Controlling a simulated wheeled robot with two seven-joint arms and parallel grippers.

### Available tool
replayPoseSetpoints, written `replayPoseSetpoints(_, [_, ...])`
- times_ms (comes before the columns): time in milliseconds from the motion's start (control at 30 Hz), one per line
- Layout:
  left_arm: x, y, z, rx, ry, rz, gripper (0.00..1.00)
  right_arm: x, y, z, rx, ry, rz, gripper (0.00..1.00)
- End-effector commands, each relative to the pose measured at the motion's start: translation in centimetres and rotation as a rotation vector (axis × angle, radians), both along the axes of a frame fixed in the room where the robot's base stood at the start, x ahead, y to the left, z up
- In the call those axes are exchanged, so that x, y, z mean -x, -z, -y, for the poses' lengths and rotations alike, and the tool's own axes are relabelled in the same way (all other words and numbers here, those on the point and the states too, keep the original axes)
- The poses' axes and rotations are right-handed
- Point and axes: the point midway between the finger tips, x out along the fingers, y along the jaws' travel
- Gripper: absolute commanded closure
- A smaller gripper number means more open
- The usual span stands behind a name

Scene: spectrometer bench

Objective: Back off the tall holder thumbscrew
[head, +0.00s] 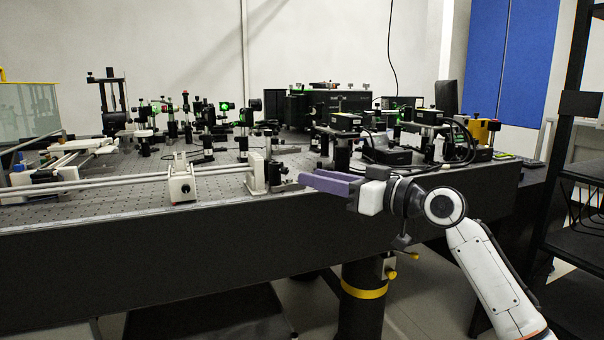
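My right gripper (333,183), with purple fingers, reaches in from the right over the front edge of the optical table (225,194). It points left; its fingers overlap in this view, so I cannot tell their gap. I see nothing between them. A short white holder (257,173) on the rail stands left of the fingertips, with small black mounts (277,172) beside it. A tall black post assembly (108,100) stands at the far left back. I cannot tell which mount is the tall holder, and its thumbscrew is too small to make out. My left gripper is not in view.
A white carriage (181,182) sits on long pale rails (90,184) along the left front. Several optic mounts with green glints (226,106) crowd the middle. Black boxes (388,154) and cables lie behind my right gripper. A dark shelf rack (575,235) stands at right.

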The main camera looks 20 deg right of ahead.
Motion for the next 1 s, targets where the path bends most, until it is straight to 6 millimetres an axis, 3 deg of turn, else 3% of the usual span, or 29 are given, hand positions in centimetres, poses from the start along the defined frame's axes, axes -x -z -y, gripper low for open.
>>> replayPoseSetpoints(100, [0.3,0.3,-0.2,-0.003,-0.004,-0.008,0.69,1.7,0.1,1.1,0.003,0.001,-0.001,0.68])
replayPoseSetpoints(300, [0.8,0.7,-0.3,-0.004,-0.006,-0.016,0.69,3.1,0.1,1.9,0.001,-0.001,-0.002,0.68])
replayPoseSetpoints(800, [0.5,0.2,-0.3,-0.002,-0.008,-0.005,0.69,3.2,0.1,1.9,0.001,0.0,-0.002,0.68])
replayPoseSetpoints(900, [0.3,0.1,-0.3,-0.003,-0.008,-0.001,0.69,3.1,1.6,1.5,0.006,0.0,-0.021,0.68])
replayPoseSetpoints(1000, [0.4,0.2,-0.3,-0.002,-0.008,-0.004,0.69,3.3,5.8,0.2,0.023,0.006,-0.074,0.68])
